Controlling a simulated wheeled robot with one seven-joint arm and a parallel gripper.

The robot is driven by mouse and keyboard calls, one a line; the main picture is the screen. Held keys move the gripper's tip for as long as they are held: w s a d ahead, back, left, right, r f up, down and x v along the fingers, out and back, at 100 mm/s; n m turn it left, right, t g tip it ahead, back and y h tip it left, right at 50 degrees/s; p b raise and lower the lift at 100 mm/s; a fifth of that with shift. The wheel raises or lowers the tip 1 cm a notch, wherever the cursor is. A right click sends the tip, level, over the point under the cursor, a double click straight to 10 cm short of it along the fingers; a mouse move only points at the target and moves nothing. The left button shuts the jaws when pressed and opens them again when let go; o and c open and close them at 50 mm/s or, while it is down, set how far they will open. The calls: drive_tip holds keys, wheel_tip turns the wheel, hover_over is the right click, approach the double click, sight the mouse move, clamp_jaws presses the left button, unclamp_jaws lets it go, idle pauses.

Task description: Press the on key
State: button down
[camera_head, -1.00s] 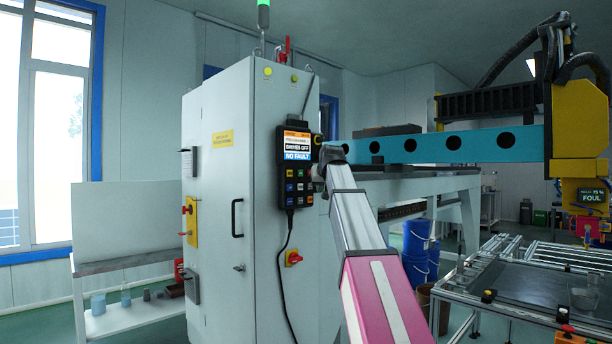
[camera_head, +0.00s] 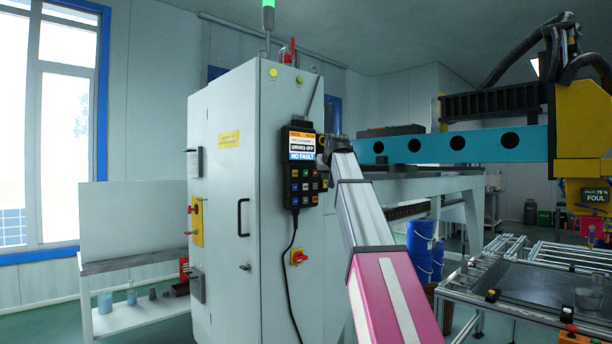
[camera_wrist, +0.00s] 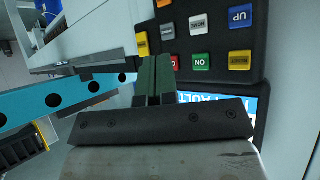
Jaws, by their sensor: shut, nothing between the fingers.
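The black key pendant (camera_head: 303,192) hangs on the side of the grey cabinet, its screen reading "DRIVES OFF" and "NO FAULT". In the wrist view its keypad appears upside down at the upper right. The green ON key (camera_wrist: 201,62) sits between a red key (camera_wrist: 173,62) and a yellow key (camera_wrist: 239,60). My gripper (camera_wrist: 154,60) is shut and empty, its green-padded fingertips left of the red key and apart from the ON key in the picture. Whether the tips touch the pendant cannot be told.
The pendant's screen (camera_wrist: 215,105) is partly hidden behind my gripper. A cable (camera_head: 289,270) hangs from the pendant. A red rotary switch (camera_head: 299,257) and a door handle (camera_head: 240,217) stick out from the cabinet (camera_head: 228,180). A blue gantry beam (camera_head: 480,145) runs behind my arm.

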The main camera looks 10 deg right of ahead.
drive_tip(key=shift+w+a, duration=0.7)
drive_tip(key=shift+w, duration=0.3)
drive_tip(key=shift+w+a, duration=0.75)
drive_tip(key=shift+w, duration=0.25)
drive_tip(key=shift+w+a, duration=0.7)
drive_tip(key=shift+w, duration=0.3)
drive_tip(key=shift+a, duration=0.1)
drive_tip(key=shift+w+a, duration=0.15)
drive_tip(key=shift+w, duration=0.15)
drive_tip(key=shift+w+a, duration=0.25)
drive_tip(key=shift+w, duration=0.1)
idle(0.5)
drive_tip(key=shift+s, duration=0.1)
drive_tip(key=shift+s+d, duration=0.45)
drive_tip(key=shift+s, duration=0.15)
drive_tip(key=shift+s+d, duration=0.1)
drive_tip(key=s+d, duration=0.1)
drive_tip(key=s, duration=0.1)
drive_tip(key=s+d, duration=0.1)
drive_tip(key=shift+s+d, duration=0.4)
idle(0.3)
